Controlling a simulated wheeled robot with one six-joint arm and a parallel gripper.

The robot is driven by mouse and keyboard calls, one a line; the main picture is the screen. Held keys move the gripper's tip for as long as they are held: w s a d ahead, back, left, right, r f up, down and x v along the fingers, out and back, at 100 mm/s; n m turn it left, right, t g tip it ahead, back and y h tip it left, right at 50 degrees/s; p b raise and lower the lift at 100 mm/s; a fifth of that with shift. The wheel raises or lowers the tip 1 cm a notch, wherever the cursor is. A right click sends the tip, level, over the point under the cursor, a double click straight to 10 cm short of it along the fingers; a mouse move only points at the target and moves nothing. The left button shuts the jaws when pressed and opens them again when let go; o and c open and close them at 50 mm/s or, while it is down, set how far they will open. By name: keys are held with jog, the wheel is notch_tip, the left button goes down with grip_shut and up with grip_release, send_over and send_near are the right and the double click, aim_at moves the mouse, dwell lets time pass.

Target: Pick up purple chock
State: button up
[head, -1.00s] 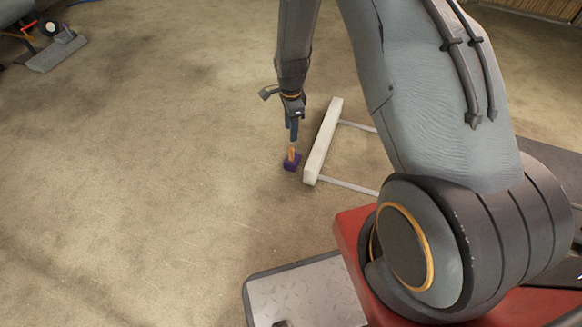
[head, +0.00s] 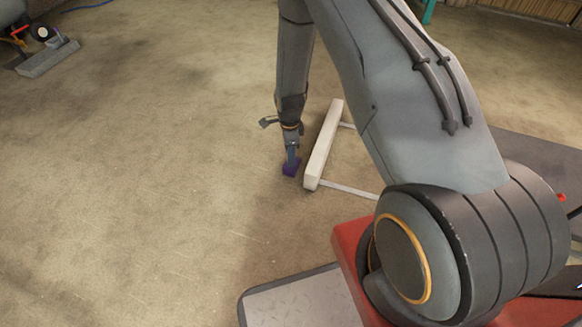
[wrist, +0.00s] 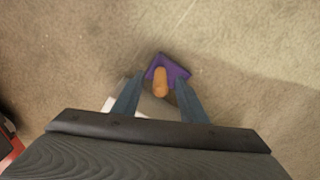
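The purple chock (head: 290,169) sits on the floor just left of a white bar. In the wrist view the purple chock (wrist: 169,66) shows with an orange-brown knob on top, lying between the tips of my fingers. My gripper (head: 292,158) points down and has come down to the chock. In the wrist view my gripper (wrist: 161,80) has its two blue fingers apart, one on each side of the knob, with a gap visible on both sides. In the head view the fingers hide the knob.
The white bar (head: 324,145) stands close to the right of my gripper, with thin grey legs (head: 348,189) reaching right. A grey block (head: 47,58) by a small wheel (head: 41,32) is far off at the upper left. The floor to the left is clear.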

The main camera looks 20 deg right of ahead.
jog(key=shift+f, duration=0.5)
grip_shut()
jog(key=shift+r, duration=0.15)
